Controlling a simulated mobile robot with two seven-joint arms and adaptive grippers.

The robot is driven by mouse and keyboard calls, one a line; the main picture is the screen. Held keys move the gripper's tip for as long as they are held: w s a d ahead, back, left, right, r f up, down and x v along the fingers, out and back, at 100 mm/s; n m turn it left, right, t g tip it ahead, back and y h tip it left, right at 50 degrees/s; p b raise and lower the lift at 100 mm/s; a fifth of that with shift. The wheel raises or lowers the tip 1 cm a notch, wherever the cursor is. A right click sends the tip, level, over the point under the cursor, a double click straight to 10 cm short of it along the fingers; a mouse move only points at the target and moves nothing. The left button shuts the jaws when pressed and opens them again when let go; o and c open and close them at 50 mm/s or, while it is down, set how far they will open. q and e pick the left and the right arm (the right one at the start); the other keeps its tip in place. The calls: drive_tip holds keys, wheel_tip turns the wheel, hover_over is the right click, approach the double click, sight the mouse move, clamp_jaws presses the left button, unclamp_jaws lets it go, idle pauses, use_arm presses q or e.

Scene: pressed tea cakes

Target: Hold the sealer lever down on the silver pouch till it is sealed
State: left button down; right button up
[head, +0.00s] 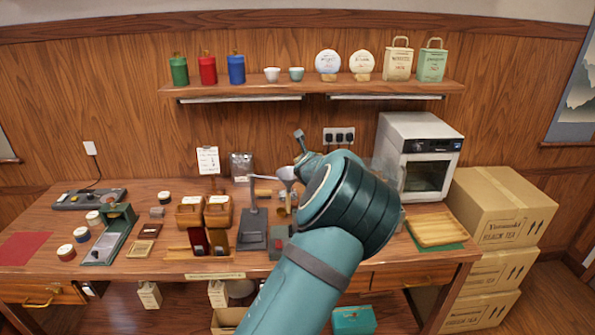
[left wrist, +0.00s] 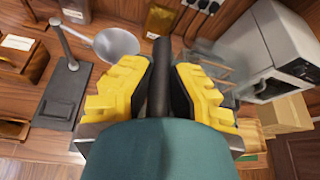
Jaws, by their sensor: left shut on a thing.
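My left gripper (left wrist: 162,68) is shut on a dark upright rod (left wrist: 160,85), between its yellow fingers. I cannot tell whether the rod is the sealer lever; its lower end is hidden. In the head view, my teal arm covers the fingers and the bench below them. A flat grey device (head: 88,199) with a cord to the wall socket lies at the bench's far left and may be the sealer. A silver-grey pouch (head: 242,166) stands at the back of the bench; it also seems to show in the left wrist view (left wrist: 76,10). My right gripper is out of view.
A stand with a dark base (head: 251,230) and a silver funnel (head: 287,173) are left of my arm. A green device (head: 110,236) and wooden boxes (head: 189,212) lie further left. A white oven (head: 418,150) and a wooden tray (head: 436,229) are at right.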

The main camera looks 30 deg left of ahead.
use_arm(q)
drive_tip(key=shift+w+d+r, duration=0.25)
drive_tip(key=shift+w+d, duration=0.15)
drive_tip(key=shift+d, duration=0.25)
drive_tip(key=shift+w+d+r, duration=0.25)
drive_tip(key=shift+w+d, duration=0.1)
drive_tip(key=shift+d, duration=0.35)
drive_tip(key=shift+w+d+r, duration=0.25)
drive_tip(key=shift+w+d, duration=0.15)
drive_tip(key=shift+d, duration=0.25)
drive_tip(key=c, duration=1.2)
unclamp_jaws()
drive_tip(key=o, duration=0.3)
drive_tip(key=shift+w, duration=0.1)
drive_tip(key=shift+o, duration=0.2)
drive_tip(key=shift+r, duration=0.1)
drive_tip(key=v, duration=1.2)
drive_tip(key=shift+a, duration=0.1)
